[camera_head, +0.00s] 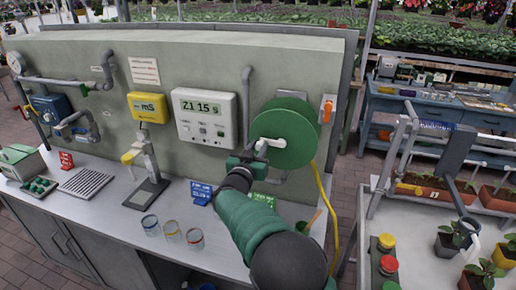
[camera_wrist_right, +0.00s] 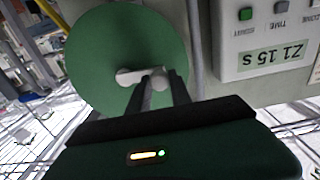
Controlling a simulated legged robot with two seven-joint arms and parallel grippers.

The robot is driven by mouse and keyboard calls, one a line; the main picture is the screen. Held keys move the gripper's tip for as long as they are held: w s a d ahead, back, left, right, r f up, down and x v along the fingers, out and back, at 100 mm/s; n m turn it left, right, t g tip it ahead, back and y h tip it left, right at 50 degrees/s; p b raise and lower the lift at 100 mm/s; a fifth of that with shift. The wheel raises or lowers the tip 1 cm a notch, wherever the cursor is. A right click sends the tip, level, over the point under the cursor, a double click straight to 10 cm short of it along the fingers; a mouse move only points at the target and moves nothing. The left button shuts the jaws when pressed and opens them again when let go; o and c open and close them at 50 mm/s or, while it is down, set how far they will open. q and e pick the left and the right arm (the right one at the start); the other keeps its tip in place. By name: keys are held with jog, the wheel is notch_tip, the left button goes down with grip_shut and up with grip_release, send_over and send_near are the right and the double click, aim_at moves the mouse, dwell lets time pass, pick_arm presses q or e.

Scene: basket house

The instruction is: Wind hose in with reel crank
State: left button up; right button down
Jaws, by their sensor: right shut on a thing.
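The green hose reel (camera_head: 298,122) is mounted on the grey wall panel, and it also shows in the right wrist view (camera_wrist_right: 105,50). Its light grey crank (camera_head: 268,143) is at the left of the reel's face; the crank arm shows in the right wrist view (camera_wrist_right: 130,76). The yellow hose (camera_head: 325,200) hangs from the reel's right side down past the bench edge. My right gripper (camera_head: 258,150) is at the crank's handle. In the right wrist view its two fingers (camera_wrist_right: 158,84) are shut around the handle. My left gripper is not in view.
A white controller box (camera_head: 205,119) is on the panel left of the reel. An orange-handled item (camera_head: 327,110) hangs to its right. Glass beakers (camera_head: 172,231) and a blue sign (camera_head: 201,193) stand on the bench (camera_head: 110,212). A potted-plant table is at the right.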

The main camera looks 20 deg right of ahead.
jog(key=shift+f, duration=0.15)
dwell(0.5)
jog(key=c, duration=1.4)
grip_release()
jog(key=shift+s+a, duration=0.1)
jog(key=shift+o, duration=1.2)
jog(key=shift+s+a+r, duration=0.1)
jog(key=shift+s+r, duration=0.15)
jog(key=shift+r, duration=0.1)
